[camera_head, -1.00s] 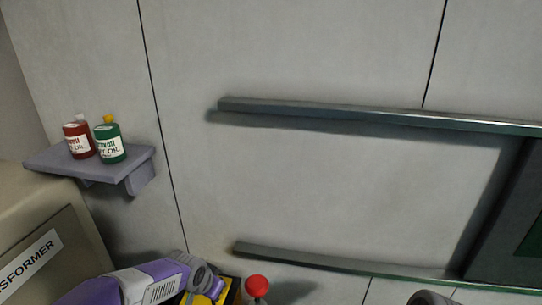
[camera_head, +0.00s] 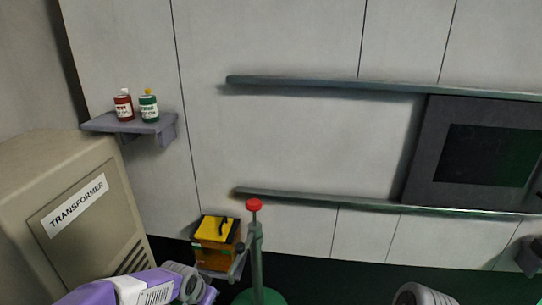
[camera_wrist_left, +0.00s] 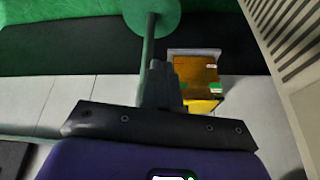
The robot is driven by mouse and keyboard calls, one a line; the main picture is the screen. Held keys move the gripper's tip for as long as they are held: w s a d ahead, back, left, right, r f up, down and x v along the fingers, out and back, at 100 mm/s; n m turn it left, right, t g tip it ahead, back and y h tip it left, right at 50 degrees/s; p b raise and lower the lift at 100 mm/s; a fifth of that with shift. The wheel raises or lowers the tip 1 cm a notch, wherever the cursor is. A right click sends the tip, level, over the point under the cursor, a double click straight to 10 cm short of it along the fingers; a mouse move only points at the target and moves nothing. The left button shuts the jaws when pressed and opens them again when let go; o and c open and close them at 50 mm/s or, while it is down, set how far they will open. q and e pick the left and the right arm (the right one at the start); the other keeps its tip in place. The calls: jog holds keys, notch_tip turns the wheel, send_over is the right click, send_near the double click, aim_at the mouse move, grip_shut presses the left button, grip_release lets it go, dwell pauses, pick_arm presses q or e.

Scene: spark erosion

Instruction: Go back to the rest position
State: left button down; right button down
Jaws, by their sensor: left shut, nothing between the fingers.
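My left arm, purple and white, comes in at the bottom left of the head view, in front of the transformer cabinet (camera_head: 75,205). Its fingers cannot be made out there. In the left wrist view my left gripper (camera_wrist_left: 160,82) has its dark fingers together with nothing between them. In that view it overlaps the green post (camera_wrist_left: 149,38) and is beside the yellow and orange box (camera_wrist_left: 197,75); whether it touches either is unclear. A rounded grey part at the bottom right edge of the head view is probably my right arm; its gripper is out of frame.
The post with a red knob (camera_head: 254,205) stands in front of the wall beside the box (camera_head: 217,229). A shelf (camera_head: 104,124) holds a red bottle (camera_head: 123,108) and a green bottle (camera_head: 149,108). Two rails (camera_head: 300,85) and a dark panel (camera_head: 425,155) are on the wall.

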pick_arm(q)
jog(key=s+d+f+n+g+h, duration=0.1)
jog(key=s+d+f+n+g, duration=0.1)
jog(key=s+f, duration=0.8)
jog(key=s+d+f+n+g+h, duration=0.1)
jog(key=s+d+f+n, duration=0.4)
jog(key=s+f, duration=0.5)
notch_tip(320, 180, down, 7)
jog(key=shift+d+r+g+h, duration=0.2)
jog(key=shift+d+g+h, duration=0.2)
jog(key=shift+d+g, duration=0.1)
